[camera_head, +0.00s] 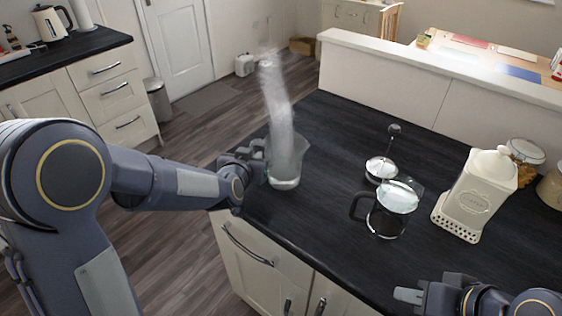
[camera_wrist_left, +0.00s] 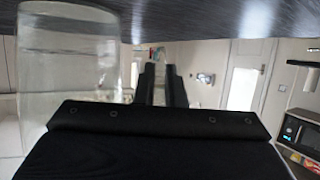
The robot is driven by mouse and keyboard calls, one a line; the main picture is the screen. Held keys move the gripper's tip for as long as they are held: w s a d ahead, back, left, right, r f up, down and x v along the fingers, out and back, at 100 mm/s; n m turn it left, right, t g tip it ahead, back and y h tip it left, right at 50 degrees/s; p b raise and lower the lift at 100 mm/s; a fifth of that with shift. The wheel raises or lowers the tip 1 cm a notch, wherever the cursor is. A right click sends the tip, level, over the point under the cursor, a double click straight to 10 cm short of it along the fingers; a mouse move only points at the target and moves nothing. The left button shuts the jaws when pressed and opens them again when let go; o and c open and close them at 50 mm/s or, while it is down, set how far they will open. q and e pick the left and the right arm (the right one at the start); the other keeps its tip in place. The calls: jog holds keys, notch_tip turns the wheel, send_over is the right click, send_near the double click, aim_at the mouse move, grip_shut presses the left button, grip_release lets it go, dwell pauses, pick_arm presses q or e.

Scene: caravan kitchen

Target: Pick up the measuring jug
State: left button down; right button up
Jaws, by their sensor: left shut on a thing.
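The measuring jug (camera_head: 284,168) is clear and stands upright near the left edge of the dark worktop; I cannot tell whether its base touches the top. A whitish, hazy column rises from it. My left gripper (camera_head: 257,158) is at the jug's left side, shut on it, apparently at the handle, which is mostly hidden. In the left wrist view the jug (camera_wrist_left: 68,70) fills the left side, beside the closed-up fingers of the gripper (camera_wrist_left: 162,85). My right gripper (camera_head: 424,294) is low at the right, over the worktop's front; its opening is unclear.
A glass coffee pot (camera_head: 388,217) with a black handle stands right of the jug. A metal-and-glass plunger piece (camera_head: 381,168) is behind it. A cream canister (camera_head: 477,195) and further jars (camera_head: 524,150) are at the right. The worktop (camera_head: 325,210) between jug and pot is clear.

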aim_at(252, 144)
pick_arm(q)
jog(key=shift+r, duration=0.15)
dwell(0.3)
